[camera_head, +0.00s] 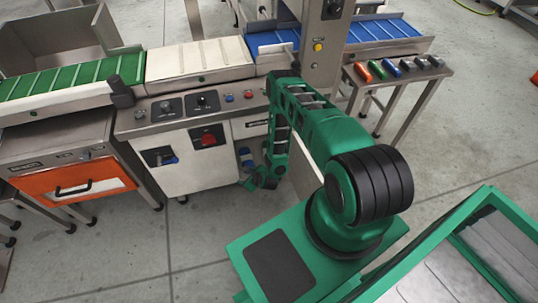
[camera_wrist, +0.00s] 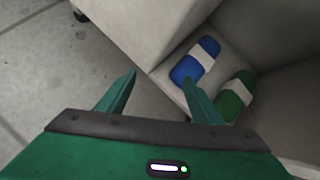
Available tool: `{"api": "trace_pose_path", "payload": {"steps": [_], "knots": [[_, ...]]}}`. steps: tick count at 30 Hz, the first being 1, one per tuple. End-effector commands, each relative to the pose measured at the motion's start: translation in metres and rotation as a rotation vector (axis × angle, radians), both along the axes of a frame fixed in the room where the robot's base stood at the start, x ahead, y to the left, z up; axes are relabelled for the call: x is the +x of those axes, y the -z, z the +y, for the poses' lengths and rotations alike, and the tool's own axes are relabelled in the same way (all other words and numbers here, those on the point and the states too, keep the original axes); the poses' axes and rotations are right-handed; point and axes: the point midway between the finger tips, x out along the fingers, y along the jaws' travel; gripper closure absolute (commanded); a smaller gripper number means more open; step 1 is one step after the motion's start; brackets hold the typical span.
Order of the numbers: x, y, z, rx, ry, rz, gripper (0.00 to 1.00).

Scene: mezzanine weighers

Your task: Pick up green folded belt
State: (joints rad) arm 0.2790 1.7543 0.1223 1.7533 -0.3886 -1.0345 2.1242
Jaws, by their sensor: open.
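The green folded belt (camera_wrist: 236,95) lies in the wrist view, right of centre, on a pale shelf with a white band around its middle. A blue folded belt (camera_wrist: 195,62) with a similar white band lies beside it, up and to the left. My gripper (camera_wrist: 160,76) is open and empty, its fingers apart. Its right finger shows just left of the green belt and below the blue one; the left finger is over the floor. In the head view my gripper (camera_head: 262,181) is low beside the machine's front, and I cannot make out the green belt there.
The shelf (camera_wrist: 166,81) sits in a recess with pale walls. The weigher cabinet (camera_head: 190,185) carries a white belt between green and blue conveyors. An orange-fronted drawer (camera_head: 75,185) is at left. A side table (camera_head: 400,78) holds several small coloured items. Floor is clear in front.

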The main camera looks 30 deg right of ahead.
Motion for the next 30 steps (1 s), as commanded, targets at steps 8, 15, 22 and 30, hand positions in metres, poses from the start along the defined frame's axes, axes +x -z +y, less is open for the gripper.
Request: {"api": "trace_pose_path", "payload": {"steps": [8,15,22,30], "knots": [[0.01,0.025,-0.131,0.135,0.537,-0.349,0.4],[0.014,0.025,-0.162,0.184,0.643,-0.46,0.4],[0.042,0.037,-0.173,0.185,0.644,-0.46,0.4],[0.059,0.043,-0.18,0.184,0.643,-0.459,0.4]]}}
